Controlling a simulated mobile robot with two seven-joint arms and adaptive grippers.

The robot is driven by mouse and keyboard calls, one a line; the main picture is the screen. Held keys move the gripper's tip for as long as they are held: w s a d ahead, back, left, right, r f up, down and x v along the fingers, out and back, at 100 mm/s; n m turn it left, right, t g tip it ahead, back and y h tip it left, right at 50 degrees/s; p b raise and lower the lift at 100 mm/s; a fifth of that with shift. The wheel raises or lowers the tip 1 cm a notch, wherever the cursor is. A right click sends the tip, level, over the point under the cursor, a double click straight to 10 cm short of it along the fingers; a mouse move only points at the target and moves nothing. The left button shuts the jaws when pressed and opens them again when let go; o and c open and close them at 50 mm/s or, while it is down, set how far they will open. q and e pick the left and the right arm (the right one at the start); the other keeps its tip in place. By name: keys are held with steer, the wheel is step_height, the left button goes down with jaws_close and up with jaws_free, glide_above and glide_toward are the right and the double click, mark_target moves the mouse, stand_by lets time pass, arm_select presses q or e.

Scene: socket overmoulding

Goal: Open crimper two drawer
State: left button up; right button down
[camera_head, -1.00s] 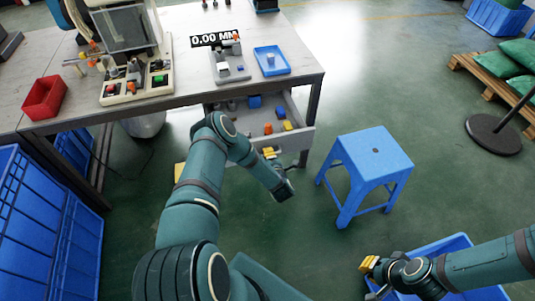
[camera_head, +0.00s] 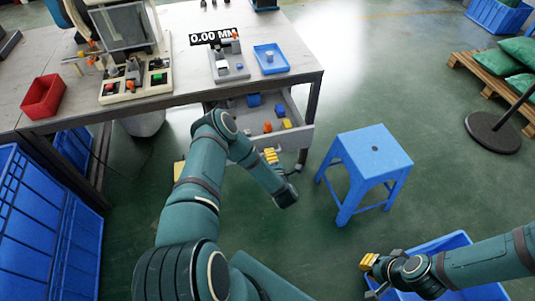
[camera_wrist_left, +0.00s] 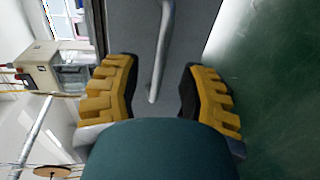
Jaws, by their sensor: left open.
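A grey drawer (camera_head: 293,140) under the workbench stands open in the head view, with blue, orange and yellow items inside. My left gripper (camera_head: 281,162) is just in front of it, partly hidden by my wrist. In the left wrist view my left gripper (camera_wrist_left: 160,85) is open, its yellow fingers apart on either side of a silver bar handle (camera_wrist_left: 163,50) on a grey panel. No grip on the handle shows. My right gripper (camera_head: 371,275) is low at the right, over a blue crate (camera_head: 455,243); its jaw opening is unclear.
The workbench (camera_head: 185,95) carries a machine (camera_head: 133,85), a red bin (camera_head: 43,97), a measuring device (camera_head: 229,65) and a blue tray (camera_head: 271,58). A blue stool (camera_head: 373,150) stands right of my left gripper. Open green floor lies around the stool.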

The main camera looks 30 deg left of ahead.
arm_select(q)
steer(key=v, duration=0.8)
steer(key=shift+s+d, duration=0.2)
steer(key=shift+s, duration=0.05)
steer(key=shift+r, duration=0.1)
steer(key=d+r+m+h, duration=0.2)
steer(key=d+m+h, duration=1.05)
steer(key=m, duration=0.25)
steer(key=s+d+r+m+g+h, duration=0.1)
steer(key=s+d+r+m+g, duration=0.1)
steer(key=s, duration=0.5)
steer(key=s+d+r+m+g+h, duration=0.2)
steer(key=s+d+r+m+g, duration=0.1)
steer(key=s+m+g, duration=0.3)
steer(key=s+d+m, duration=0.1)
steer(key=s+m, duration=0.1)
steer(key=m, duration=0.1)
steer(key=shift+d, duration=0.4)
